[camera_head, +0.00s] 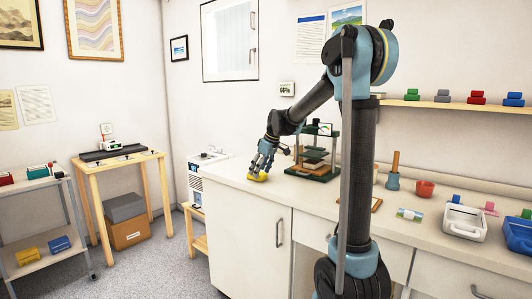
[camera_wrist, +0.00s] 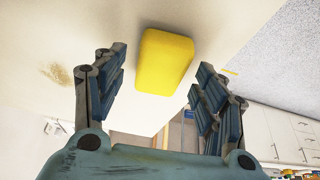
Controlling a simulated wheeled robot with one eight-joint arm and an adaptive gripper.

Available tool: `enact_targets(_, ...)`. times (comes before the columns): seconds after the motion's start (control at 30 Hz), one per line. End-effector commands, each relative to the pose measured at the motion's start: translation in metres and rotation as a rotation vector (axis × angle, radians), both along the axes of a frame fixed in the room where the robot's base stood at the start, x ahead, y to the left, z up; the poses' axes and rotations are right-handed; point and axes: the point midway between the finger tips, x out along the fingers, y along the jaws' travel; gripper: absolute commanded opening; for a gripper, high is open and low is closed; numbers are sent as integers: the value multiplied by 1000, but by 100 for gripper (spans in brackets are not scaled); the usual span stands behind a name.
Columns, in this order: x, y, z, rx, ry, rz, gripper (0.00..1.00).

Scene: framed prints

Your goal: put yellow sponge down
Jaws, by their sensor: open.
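The yellow sponge (camera_head: 258,177) lies on the left end of the white counter (camera_head: 226,177) in the head view. In the wrist view the sponge (camera_wrist: 164,62) lies on the pale counter surface, beyond and between the fingertips. My gripper (camera_head: 262,164) is just above the sponge in the head view. In the wrist view my gripper (camera_wrist: 158,82) is open, with a clear gap between each finger and the sponge. A brownish stain (camera_wrist: 57,74) marks the counter to the left of the sponge.
A dark green press-like stand (camera_head: 314,160) is right of my gripper on the counter. Farther right are a blue mortar (camera_head: 393,181), a red bowl (camera_head: 425,190) and a white tray (camera_head: 464,222). The counter's left edge is close to the sponge.

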Motion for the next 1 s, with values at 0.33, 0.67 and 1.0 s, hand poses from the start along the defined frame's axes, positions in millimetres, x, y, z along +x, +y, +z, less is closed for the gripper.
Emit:
enact_targets(0.33, -12, -13, 64, 0, 1, -2, 65)
enact_targets(0.67, -24, -33, 122, 0, 0, -1, 65)
enact_targets(1.0, -30, -42, 148, 0, 0, 0, 65)
